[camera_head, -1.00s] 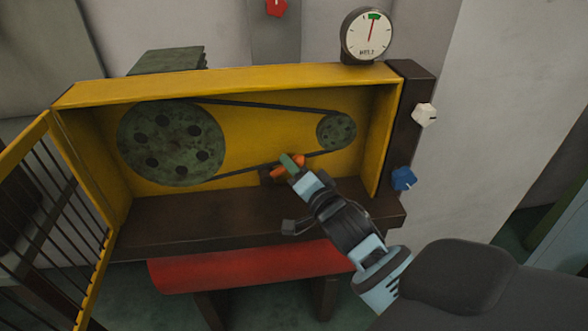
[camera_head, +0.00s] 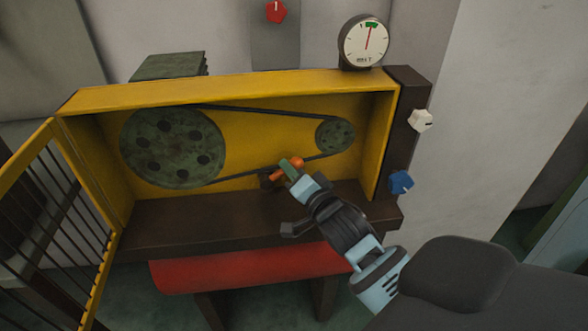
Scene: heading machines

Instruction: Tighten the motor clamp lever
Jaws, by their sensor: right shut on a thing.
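The motor clamp lever (camera_head: 297,162) is orange and sits low inside the yellow housing, below the small pulley and near the lower belt run. Its dark pivot block (camera_head: 267,179) shows to the left of my gripper. My right gripper (camera_head: 289,170) comes in from the lower right and is shut on the lever, its fingers covering the middle of it. My left gripper is out of view.
The yellow housing (camera_head: 230,88) holds a large green pulley (camera_head: 172,147), a small pulley (camera_head: 335,135) and a belt. Its barred door (camera_head: 45,210) stands open at left. A gauge (camera_head: 365,42) has its needle at the green mark. White (camera_head: 420,120) and blue (camera_head: 401,182) knobs are at right.

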